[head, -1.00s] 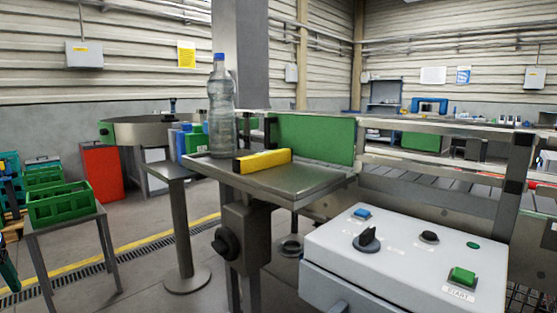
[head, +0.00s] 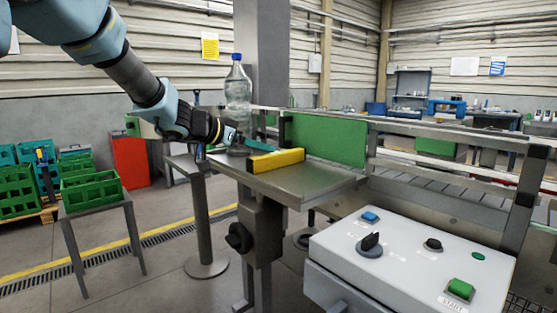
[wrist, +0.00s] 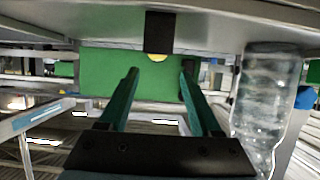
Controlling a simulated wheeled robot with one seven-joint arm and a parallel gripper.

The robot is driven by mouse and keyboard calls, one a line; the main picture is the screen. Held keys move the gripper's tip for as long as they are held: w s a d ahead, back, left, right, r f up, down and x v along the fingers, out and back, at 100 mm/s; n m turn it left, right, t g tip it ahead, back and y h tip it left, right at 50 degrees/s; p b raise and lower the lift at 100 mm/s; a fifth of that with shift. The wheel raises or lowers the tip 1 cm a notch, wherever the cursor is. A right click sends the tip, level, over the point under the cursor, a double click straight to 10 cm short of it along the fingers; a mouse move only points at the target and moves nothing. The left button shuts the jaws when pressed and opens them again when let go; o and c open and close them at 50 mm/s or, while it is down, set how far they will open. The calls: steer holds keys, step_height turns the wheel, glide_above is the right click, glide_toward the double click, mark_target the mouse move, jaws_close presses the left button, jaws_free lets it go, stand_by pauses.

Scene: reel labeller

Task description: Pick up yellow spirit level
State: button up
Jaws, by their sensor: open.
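The yellow spirit level (head: 277,160) lies on the metal table (head: 305,187) in front of the green panel, its dark end to the left. In the wrist view, which looks upside down, I see its black end (wrist: 158,32) with a little yellow beside it. My gripper (head: 250,143) is open and empty, just behind and above the level's left end in the head view. In the wrist view my gripper (wrist: 158,70) has its teal fingers apart, with the level's end offset beyond the line between the tips. I cannot tell whether anything touches.
A clear bottle with a blue cap (head: 237,95) stands close beside my gripper; the bottle also shows at the right of the wrist view (wrist: 268,95). The green panel (head: 325,141) rises behind the level. A white control box (head: 410,250) stands at the front right. The table's front is clear.

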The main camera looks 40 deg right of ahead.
mark_target(275, 154)
steer(key=shift+s+f+p+x, duration=0.15)
steer(key=shift+p+x, duration=0.05)
steer(key=shift+x, duration=1.35)
steer(key=shift+s+f+p+x, duration=0.15)
steer(key=shift+p+x, duration=0.05)
steer(key=shift+x, duration=1.35)
steer(key=shift+a, duration=0.15)
jaws_close()
